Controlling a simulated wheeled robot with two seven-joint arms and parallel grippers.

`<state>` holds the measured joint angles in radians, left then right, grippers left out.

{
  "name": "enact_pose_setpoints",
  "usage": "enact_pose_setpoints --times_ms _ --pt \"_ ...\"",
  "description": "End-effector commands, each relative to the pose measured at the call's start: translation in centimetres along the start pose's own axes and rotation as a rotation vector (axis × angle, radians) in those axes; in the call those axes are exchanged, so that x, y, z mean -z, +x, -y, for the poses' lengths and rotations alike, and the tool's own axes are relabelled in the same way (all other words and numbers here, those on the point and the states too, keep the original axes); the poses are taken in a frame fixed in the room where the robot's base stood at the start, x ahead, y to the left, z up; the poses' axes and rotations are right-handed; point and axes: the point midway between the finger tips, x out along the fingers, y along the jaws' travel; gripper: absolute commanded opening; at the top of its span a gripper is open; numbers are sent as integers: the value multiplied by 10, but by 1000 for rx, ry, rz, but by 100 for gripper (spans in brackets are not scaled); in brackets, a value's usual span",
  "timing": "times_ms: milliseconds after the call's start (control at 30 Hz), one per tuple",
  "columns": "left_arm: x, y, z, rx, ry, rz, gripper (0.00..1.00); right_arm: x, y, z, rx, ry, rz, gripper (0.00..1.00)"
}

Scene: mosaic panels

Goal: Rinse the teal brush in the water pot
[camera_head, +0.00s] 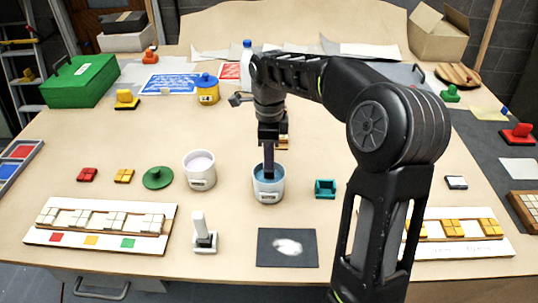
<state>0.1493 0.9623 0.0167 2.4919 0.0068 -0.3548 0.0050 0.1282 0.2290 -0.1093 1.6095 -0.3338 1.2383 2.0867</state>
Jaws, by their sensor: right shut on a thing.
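My right gripper (269,138) is shut on the upright handle of a brush (269,160), which looks dark blue-purple here. The brush points straight down into a white pot (268,193) with blue contents, near the middle of the table. Its lower end is hidden inside the pot, so its teal part does not show. The gripper is just above the pot's rim. A second white pot (201,184) with pale lilac contents stands to the left. The labels are too small to read, so I cannot tell which pot is named for water. My left gripper is not in view.
A teal open block (325,189) stands right of the blue pot. A green round lid-like piece (157,178), a white-handled tool (203,232) and a dark panel (287,248) lie nearby. Tile trays (101,227) sit at the front. A white bottle (246,62) stands behind.

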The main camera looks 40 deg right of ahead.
Motion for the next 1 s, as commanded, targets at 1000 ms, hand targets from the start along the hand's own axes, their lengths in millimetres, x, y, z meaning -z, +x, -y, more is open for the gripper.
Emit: enact_pose_setpoints --times_ms 1000 --pt "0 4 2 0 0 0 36 0 8 0 0 -1 0 0"
